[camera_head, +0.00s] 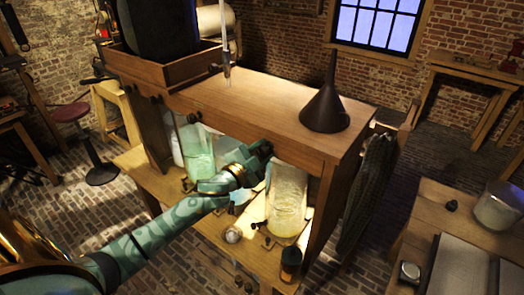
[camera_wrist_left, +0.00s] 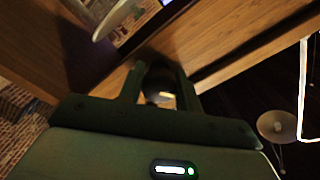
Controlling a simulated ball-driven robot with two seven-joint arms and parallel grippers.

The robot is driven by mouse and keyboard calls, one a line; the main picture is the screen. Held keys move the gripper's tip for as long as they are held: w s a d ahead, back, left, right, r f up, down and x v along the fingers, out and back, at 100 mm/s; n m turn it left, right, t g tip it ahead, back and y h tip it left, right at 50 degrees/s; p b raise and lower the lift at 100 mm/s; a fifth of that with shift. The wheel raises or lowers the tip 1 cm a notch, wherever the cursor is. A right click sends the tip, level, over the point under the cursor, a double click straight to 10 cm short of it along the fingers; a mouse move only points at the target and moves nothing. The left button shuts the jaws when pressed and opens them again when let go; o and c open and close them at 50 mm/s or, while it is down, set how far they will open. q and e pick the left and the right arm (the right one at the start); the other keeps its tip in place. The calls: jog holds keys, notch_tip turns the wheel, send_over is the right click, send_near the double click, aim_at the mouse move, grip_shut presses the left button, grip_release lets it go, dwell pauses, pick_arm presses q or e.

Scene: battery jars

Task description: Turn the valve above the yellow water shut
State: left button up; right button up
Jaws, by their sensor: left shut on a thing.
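The jar of yellow water (camera_head: 287,205) stands on the lower shelf under the wooden bench top, at its right part. My left gripper (camera_head: 260,152) reaches in from the left to the bench's front edge, just above and left of that jar. In the left wrist view my left gripper (camera_wrist_left: 160,82) has its two fingers on either side of a dark rounded knob, the valve (camera_wrist_left: 159,88), and is shut on it. The valve's handle angle is hard to make out. My right gripper is in neither view.
Jars of green water (camera_head: 197,152) and pale blue water stand left on the same shelf, partly behind my arm. A dark funnel (camera_head: 325,108) stands on the bench top (camera_head: 245,95). A small dark bottle (camera_head: 290,262) stands at the shelf's front edge.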

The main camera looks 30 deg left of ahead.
pick_arm(q)
jog(key=m, duration=0.3)
jog(key=shift+m, duration=2.3)
jog(key=o, duration=1)
jog(key=shift+r, duration=0.1)
